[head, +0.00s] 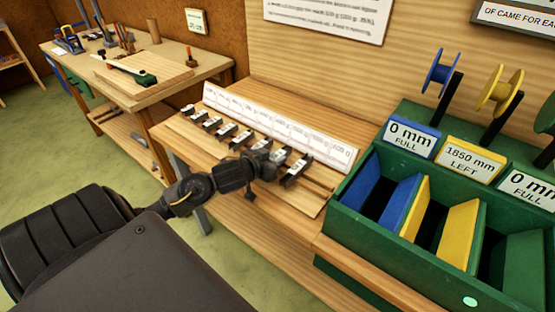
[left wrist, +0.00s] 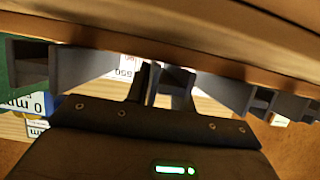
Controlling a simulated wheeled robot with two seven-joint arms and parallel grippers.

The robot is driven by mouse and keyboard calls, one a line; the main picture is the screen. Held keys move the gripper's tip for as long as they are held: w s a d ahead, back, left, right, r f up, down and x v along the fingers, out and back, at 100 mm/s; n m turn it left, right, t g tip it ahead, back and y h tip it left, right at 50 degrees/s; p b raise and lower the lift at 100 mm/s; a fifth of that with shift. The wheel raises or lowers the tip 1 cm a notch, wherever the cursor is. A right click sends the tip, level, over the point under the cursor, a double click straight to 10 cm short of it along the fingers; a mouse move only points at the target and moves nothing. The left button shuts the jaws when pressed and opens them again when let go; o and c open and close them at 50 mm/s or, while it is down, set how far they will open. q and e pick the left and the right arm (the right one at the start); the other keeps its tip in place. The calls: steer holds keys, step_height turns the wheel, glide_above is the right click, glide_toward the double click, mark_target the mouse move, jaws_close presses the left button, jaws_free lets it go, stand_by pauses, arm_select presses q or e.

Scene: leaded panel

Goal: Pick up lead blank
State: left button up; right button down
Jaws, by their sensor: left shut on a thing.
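Several short dark grey lead blanks (head: 228,131) with pale tags lie in a slanting row on the wooden bench, below a long white label strip (head: 280,127). My left gripper (head: 268,165) is over the near right part of this row, between neighbouring blanks. It is shut on one lead blank, which its fingers mostly hide in the head view. In the left wrist view the closed fingers (left wrist: 150,85) stand among dark grey blanks (left wrist: 85,65) on both sides. I cannot tell whether the held blank is clear of the bench. My right gripper is not in view.
A green bin (head: 345,225) with blue and yellow dividers stands close at the right, with spools (head: 497,92) and millimetre signs behind it. A second workbench (head: 140,85) with tools is at the back left. Open floor lies at the left.

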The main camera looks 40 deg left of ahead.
mark_target(275, 157)
arm_select(q)
steer(key=shift+r, duration=0.1)
jaws_close()
